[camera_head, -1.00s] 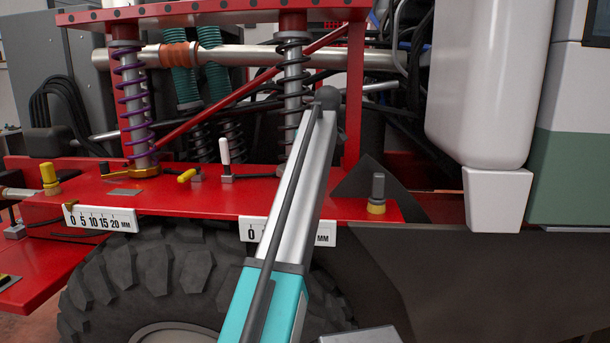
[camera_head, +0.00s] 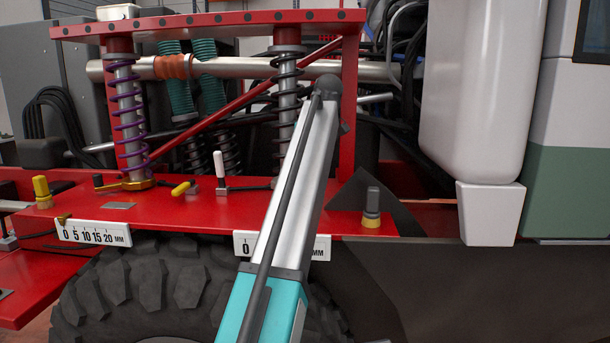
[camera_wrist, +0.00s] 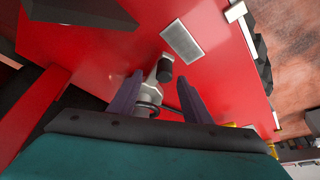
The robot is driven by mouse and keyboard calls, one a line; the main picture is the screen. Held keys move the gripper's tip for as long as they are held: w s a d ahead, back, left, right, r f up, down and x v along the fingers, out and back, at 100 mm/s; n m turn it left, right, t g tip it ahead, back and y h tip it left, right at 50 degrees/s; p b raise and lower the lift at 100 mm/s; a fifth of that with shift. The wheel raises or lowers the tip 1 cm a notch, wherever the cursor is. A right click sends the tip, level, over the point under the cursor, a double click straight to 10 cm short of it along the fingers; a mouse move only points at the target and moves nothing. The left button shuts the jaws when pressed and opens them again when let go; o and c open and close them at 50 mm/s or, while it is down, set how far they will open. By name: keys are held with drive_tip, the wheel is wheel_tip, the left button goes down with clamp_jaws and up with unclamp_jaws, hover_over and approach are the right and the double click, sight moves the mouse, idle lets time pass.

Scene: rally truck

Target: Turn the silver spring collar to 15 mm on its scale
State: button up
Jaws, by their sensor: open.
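The silver spring collar (camera_wrist: 149,93) shows in the wrist view as a silver piece with a short arm ending in a black knob (camera_wrist: 165,70). My gripper (camera_wrist: 160,84) is open, with one finger on each side of the collar. I cannot tell whether either finger touches it. In the head view my own arm covers the foot of the black-spring shock (camera_head: 287,72), so the collar and my gripper are hidden there. The collar's white scale (camera_head: 321,253) is mostly covered by my arm; only a "0" and "MM" show, and no pointer reading is visible.
A purple-spring shock (camera_head: 128,110) with a gold collar (camera_head: 137,184) stands at left, above its own scale (camera_head: 93,233).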

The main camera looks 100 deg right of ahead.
drive_tip(key=w+p+v, duration=0.1)
drive_tip(key=p+v, duration=0.1)
drive_tip(key=v, duration=0.4)
drive_tip(key=shift+s+r, duration=0.3)
drive_tip(key=shift+s, duration=0.2)
drive_tip(key=shift+a, duration=0.15)
